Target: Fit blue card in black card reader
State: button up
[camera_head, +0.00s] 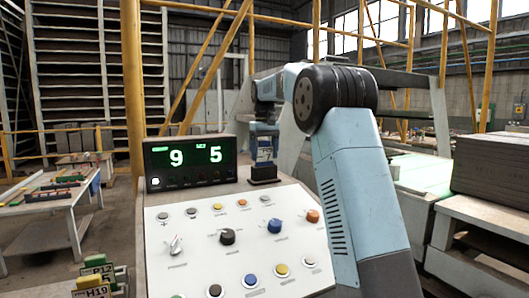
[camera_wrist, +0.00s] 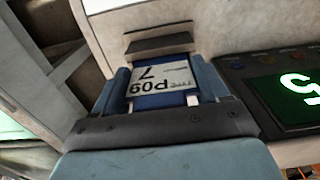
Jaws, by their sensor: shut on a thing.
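The blue card (camera_wrist: 160,101) has a white label reading "P09" and "7". My gripper (camera_wrist: 163,84) is shut on it, with one blue finger on each side of the card in the wrist view. In the head view my gripper (camera_head: 264,133) points down over the panel, and the card (camera_head: 264,156) sits between its fingers. The black card reader (camera_head: 263,174) is directly below the card, at the panel's back edge. It also shows in the wrist view (camera_wrist: 158,45), just past the card's far edge. I cannot tell whether the card's edge is inside the slot.
A black display (camera_head: 190,163) with green digits 9 and 5 stands left of the reader. The sloped white control panel (camera_head: 190,260) carries several knobs and buttons. Other labelled cards (camera_head: 95,280) stand at the lower left. A workbench (camera_head: 50,205) is further left.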

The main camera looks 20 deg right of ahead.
jog(key=shift+f, duration=0.4)
jog(key=o, duration=1.1)
jog(key=shift+c, duration=0.2)
notch_tip(320, 180, up, 13)
jog(key=shift+w+f, duration=0.1)
jog(key=shift+f, duration=0.05)
jog(key=shift+r, duration=0.45)
